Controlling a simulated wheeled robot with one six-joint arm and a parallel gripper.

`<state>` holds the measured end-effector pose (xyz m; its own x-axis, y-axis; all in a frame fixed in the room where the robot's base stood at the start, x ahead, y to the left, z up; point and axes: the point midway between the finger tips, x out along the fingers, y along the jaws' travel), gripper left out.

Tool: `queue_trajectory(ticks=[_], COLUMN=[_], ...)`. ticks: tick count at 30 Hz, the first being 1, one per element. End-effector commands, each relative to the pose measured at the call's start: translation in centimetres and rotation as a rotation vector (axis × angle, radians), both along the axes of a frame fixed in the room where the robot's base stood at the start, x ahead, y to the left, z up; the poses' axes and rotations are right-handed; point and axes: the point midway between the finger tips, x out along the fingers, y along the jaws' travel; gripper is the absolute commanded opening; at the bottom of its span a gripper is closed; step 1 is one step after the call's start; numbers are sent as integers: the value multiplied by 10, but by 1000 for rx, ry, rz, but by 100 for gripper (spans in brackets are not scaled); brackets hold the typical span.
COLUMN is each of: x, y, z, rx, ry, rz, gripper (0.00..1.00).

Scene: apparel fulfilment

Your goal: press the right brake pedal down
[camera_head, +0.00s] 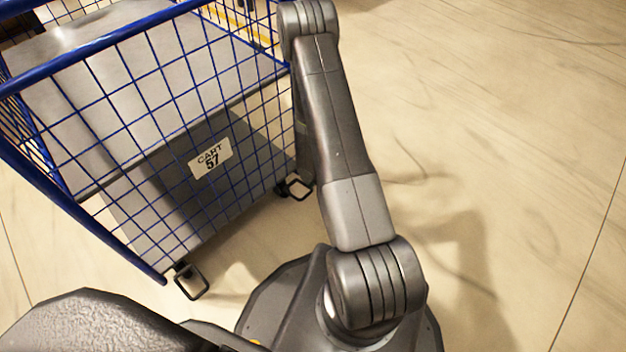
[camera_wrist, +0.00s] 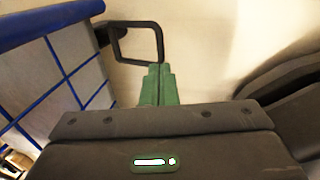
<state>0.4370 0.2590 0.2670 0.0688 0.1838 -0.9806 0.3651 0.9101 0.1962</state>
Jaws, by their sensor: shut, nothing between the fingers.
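Two black loop-shaped brake pedals stick out low at the base of the cart. The right brake pedal (camera_head: 290,187) is at the cart's near right corner, partly beside my arm; the left pedal (camera_head: 180,284) is at the near left corner. In the wrist view a black pedal loop (camera_wrist: 137,24), apparently the right one, is just beyond the green fingertips of my gripper (camera_wrist: 159,70). The fingers are shut and empty, and overlap the loop's lower edge in the picture. I cannot tell whether they touch it. My gripper is hidden behind my arm in the head view.
The blue wire cart (camera_head: 165,130) with a "CART 57" label (camera_head: 211,159) stands at left, holding grey panels. Its blue rail (camera_wrist: 50,22) and mesh are close on the left in the wrist view. Pale floor (camera_head: 500,130) on the right is clear.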

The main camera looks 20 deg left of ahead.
Motion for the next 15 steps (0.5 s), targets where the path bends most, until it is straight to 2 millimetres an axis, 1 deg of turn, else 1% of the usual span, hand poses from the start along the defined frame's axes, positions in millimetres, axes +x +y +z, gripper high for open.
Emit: queue_trajectory(ticks=[1,6,10,15], x=[0,3,4,5], y=[2,8,11,13], z=[-17,-46,-61,-67], rx=[-1,-1,0,1], ry=[1,1,1,0], rz=[1,1,1,0], gripper=[0,0,0,0])
